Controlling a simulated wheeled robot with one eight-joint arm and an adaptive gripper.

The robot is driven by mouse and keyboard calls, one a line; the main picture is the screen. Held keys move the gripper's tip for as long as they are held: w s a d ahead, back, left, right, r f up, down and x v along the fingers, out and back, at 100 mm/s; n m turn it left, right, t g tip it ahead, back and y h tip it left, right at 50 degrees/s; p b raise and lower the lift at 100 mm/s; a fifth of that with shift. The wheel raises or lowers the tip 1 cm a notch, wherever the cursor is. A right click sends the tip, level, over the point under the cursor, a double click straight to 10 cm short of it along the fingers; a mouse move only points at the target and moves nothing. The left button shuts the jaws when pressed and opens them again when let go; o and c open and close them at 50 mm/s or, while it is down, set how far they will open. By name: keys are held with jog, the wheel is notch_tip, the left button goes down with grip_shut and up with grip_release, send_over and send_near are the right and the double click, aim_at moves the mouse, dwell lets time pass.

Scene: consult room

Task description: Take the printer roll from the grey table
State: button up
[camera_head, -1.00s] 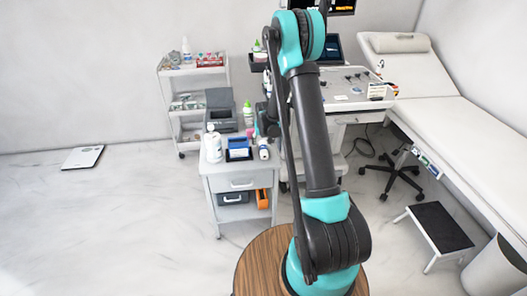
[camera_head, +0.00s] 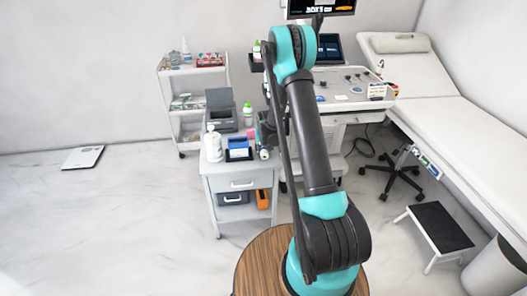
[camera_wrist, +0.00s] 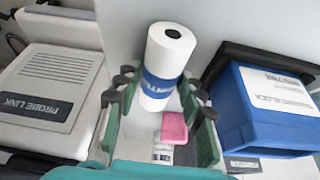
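In the wrist view the printer roll (camera_wrist: 170,50) stands upright, white with a blue printed band and a dark hole in its top. My gripper (camera_wrist: 161,88) is open, one green-and-black finger on each side of the roll's lower part, with small gaps visible. In the head view my gripper (camera_head: 265,133) is mostly hidden by my arm above the grey table (camera_head: 241,183). A small white-and-blue cylinder (camera_head: 264,153) at that table's right edge may be the roll.
A blue box (camera_wrist: 262,108) stands close right of the roll. A pink block (camera_wrist: 174,128) shows between the fingers, nearer the palm. A "Probe Link" box (camera_wrist: 45,90) is at left. A white pump bottle (camera_head: 213,145) stands on the grey table.

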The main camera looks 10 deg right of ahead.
jog(key=c, duration=0.7)
jog(key=shift+r, duration=0.15)
